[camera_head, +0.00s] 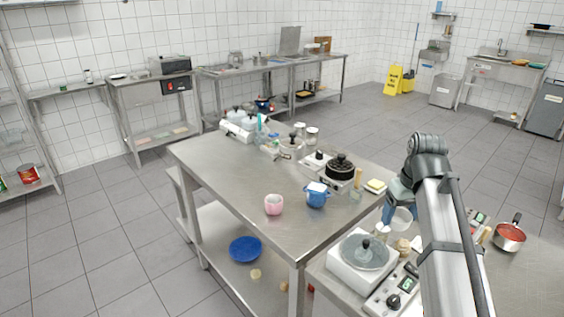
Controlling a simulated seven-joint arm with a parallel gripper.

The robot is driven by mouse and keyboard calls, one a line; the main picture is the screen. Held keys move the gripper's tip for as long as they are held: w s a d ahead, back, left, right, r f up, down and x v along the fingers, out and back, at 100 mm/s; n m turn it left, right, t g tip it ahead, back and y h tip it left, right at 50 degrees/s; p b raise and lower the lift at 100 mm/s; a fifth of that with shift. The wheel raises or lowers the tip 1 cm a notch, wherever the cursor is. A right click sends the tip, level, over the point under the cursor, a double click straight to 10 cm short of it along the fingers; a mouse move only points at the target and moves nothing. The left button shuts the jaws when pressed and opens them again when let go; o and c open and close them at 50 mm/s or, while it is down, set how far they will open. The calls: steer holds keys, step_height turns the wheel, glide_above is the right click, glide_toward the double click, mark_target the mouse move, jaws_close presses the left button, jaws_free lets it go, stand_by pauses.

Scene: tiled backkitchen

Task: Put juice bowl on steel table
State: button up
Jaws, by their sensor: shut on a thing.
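The steel table (225,183) is the large metal table in the middle of the camera_head view, with a bare stretch at its near left. My gripper (391,212) is past the table's right edge, over the counter beside it, and is partly hidden by my arm. It is shut on a pale whitish bowl (402,219), which I take to be the juice bowl. The bowl's contents are too small to make out. The bowl is apart from the steel table's top.
A pink cup (273,205) and a blue pot (317,196) stand near the table's front. A black pot (340,166) and a yellow sponge (375,186) are toward its right edge. A scale-like appliance (350,270) and a red pan (509,236) are on the right counter.

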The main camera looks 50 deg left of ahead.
steer(key=s+a+n, duration=0.2)
steer(key=s+a, duration=0.4)
steer(key=a, duration=0.5)
steer(key=s+a+n, duration=0.2)
steer(key=s+a, duration=0.4)
steer(key=a, duration=0.4)
steer(key=shift+s+a+f, duration=0.1)
steer(key=shift+f, duration=2.45)
steer(key=shift+s+a+f, duration=0.1)
steer(key=shift+f, duration=2.45)
steer(key=shift+f, duration=0.1)
steer(key=o, duration=1.1)
steer(key=shift+o, duration=0.2)
step_height(320, 180, up, 12)
steer(key=d, duration=0.1)
steer(key=shift+s+d, duration=0.2)
steer(key=shift+d, duration=0.1)
